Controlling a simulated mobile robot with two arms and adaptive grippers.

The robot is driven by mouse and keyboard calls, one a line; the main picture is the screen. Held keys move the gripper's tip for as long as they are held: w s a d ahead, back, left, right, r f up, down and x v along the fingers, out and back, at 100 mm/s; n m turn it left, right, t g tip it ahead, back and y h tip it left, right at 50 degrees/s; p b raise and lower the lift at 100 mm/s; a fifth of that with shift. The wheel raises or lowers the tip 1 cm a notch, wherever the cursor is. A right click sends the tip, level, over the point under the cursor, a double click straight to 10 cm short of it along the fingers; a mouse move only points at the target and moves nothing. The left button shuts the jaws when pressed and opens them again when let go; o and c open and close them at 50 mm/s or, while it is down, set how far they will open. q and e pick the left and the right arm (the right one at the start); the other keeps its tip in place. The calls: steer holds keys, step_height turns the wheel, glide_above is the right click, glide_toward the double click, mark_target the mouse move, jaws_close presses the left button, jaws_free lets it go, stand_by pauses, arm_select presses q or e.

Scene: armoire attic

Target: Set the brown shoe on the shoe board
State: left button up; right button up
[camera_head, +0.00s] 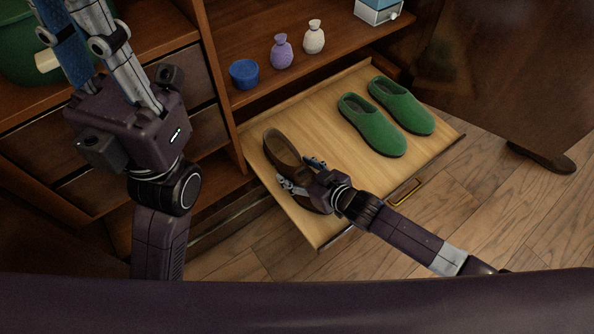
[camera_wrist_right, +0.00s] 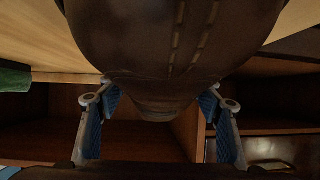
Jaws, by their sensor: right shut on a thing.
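The brown shoe (camera_head: 282,150) is over the left part of the pale wooden shoe board (camera_head: 322,128) in the head view. My right gripper (camera_head: 303,174) is shut on the shoe, with a finger on either side of its middle. The gripper hides part of the shoe, and I cannot tell whether the sole touches the board. In the right wrist view, the shoe's stitched brown surface (camera_wrist_right: 185,50) fills the top middle between the fingers. My left gripper (camera_head: 85,30) is at the upper left, away from the shoe, with its blue inner pad showing and its tips cut off.
Two green slippers (camera_head: 372,125) (camera_head: 402,105) lie on the board's right part. Bare board lies between shoe and slippers.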

steer(key=o, duration=1.5)
steer(key=shift+c, duration=0.2)
